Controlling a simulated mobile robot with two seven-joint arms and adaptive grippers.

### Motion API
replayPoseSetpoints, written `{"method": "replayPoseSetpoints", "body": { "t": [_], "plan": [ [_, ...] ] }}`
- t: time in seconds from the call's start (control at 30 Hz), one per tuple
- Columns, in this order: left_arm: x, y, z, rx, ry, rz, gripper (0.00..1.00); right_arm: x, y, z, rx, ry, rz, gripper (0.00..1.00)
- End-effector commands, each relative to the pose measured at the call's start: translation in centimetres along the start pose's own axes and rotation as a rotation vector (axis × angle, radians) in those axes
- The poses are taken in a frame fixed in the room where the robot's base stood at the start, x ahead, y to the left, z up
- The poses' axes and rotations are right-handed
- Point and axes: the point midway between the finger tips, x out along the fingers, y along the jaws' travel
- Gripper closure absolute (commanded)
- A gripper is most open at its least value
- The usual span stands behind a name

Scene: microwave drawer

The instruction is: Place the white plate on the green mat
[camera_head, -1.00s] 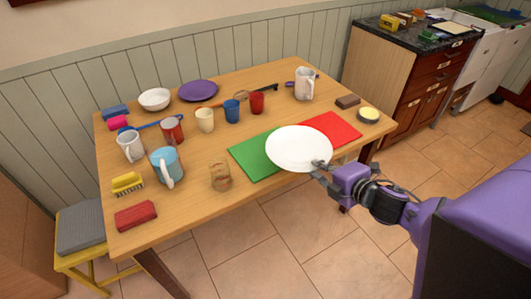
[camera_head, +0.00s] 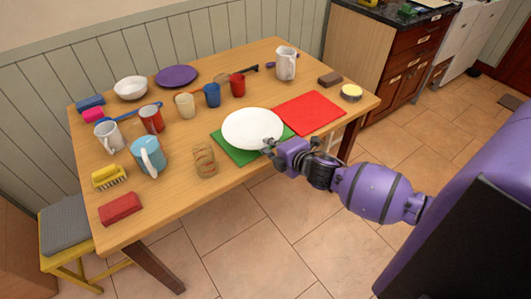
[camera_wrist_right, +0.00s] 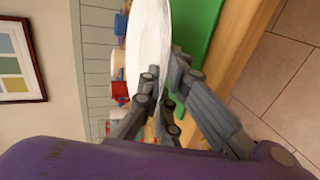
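The white plate (camera_head: 252,128) is over the green mat (camera_head: 228,151) in the head view and covers most of it. My right gripper (camera_head: 268,147) is shut on the plate's near right rim. In the wrist view the plate (camera_wrist_right: 148,40) is seen edge-on between the fingers (camera_wrist_right: 165,88), with the green mat (camera_wrist_right: 203,25) beside it. I cannot tell whether the plate touches the mat or hovers just above it. My left gripper is not in view.
A red mat (camera_head: 310,112) lies right of the green one. A wicker-coloured jar (camera_head: 204,160) stands close left of the green mat. Red (camera_head: 237,85), blue (camera_head: 212,95) and cream (camera_head: 185,105) cups stand behind it. The table's (camera_head: 225,185) front edge is near.

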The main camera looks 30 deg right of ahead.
Motion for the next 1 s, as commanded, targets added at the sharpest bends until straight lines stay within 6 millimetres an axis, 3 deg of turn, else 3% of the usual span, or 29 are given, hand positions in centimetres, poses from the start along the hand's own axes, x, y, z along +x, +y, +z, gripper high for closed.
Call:
{"method": "replayPoseSetpoints", "body": {
  "t": [0.27,0.43,0.83,1.0],
  "plan": [
    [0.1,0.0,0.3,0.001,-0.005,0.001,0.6,1.6,-1.2,-1.3,0.002,0.001,0.003,1.0],
    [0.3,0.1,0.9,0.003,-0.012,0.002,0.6,2.4,-3.8,-1.1,0.003,0.0,0.0,1.0],
    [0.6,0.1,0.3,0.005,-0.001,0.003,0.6,2.6,-4.2,-1.1,0.0,0.001,0.002,1.0],
    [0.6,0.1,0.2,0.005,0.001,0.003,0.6,2.6,-4.2,-1.0,0.0,0.0,0.0,0.77]
  ]
}}
